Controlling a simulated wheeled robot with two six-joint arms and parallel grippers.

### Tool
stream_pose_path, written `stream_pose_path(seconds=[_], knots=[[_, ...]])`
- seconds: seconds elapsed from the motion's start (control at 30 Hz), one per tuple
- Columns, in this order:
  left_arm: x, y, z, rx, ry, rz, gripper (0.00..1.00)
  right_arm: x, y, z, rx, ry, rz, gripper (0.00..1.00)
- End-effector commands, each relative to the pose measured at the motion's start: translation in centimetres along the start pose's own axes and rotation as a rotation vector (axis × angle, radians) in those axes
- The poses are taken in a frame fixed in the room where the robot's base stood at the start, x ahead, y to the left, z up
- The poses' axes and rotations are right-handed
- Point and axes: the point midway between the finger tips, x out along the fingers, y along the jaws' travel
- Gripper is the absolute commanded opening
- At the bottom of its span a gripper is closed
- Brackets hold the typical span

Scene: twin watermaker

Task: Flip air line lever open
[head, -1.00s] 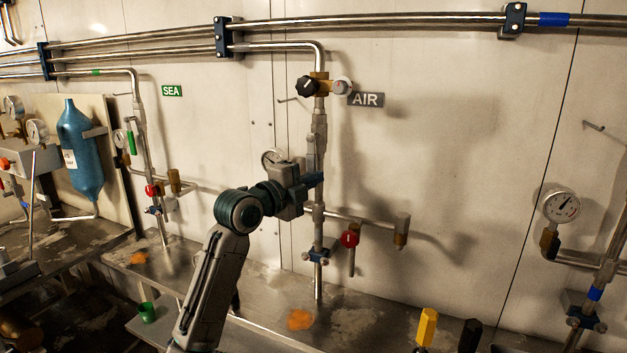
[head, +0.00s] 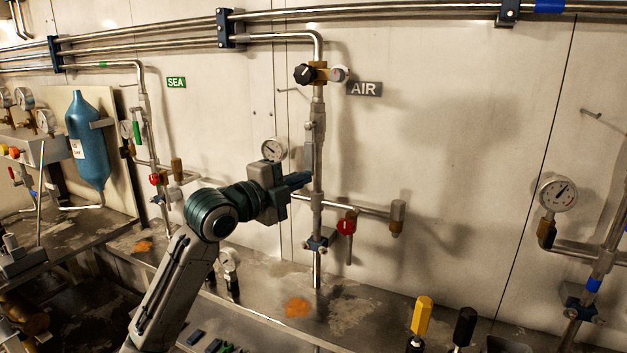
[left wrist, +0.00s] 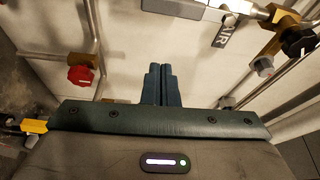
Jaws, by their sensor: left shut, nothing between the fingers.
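The air line is the upright steel pipe (head: 318,150) below the black knob (head: 304,74) and the AIR sign (head: 364,88). My left gripper (head: 302,181) is shut and empty, beside this pipe at mid-height. I cannot tell whether it touches the pipe. In the left wrist view its closed fingers (left wrist: 159,84) point up at the wall, with a dark bar (left wrist: 186,8) beyond them at the top edge. I cannot tell whether that bar is the lever, and no air line lever shows clearly in the head view. My right gripper is not in view.
A gauge (head: 274,149) sits just left of the pipe, above my gripper. A side branch with a red valve handle (head: 346,226) runs to the right, lower down. The SEA line (head: 148,140) with a green handle stands left. The wall right of the branch is clear.

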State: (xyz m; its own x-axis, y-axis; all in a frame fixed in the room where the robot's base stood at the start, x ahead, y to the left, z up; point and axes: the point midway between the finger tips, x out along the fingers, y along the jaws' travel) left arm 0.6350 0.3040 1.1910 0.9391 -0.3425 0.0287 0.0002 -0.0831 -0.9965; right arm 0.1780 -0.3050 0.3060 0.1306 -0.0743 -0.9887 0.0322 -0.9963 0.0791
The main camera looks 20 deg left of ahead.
Motion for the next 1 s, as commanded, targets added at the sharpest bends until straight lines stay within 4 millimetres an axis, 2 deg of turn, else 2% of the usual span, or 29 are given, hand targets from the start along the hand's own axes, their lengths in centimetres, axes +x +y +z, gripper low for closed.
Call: stream_pose_path(seconds=[0.1, 0.3, 0.83, 0.93, 1.0], knots=[[-1.1, 0.1, 0.1, 0.002, -0.001, 0.001, 0.0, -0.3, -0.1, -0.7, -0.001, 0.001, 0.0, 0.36], [-1.9, 0.0, 0.0, -0.001, -0.001, 0.002, 0.0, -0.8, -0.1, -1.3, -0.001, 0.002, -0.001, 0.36], [-1.9, 0.0, 0.0, -0.002, 0.0, 0.001, 0.0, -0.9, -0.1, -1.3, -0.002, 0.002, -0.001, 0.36], [-1.9, 1.0, -0.1, -0.021, -0.004, 0.018, 0.0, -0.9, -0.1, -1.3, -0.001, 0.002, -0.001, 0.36], [-1.9, 3.1, -0.3, -0.066, -0.016, 0.052, 0.0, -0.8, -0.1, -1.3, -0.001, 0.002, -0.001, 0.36]])
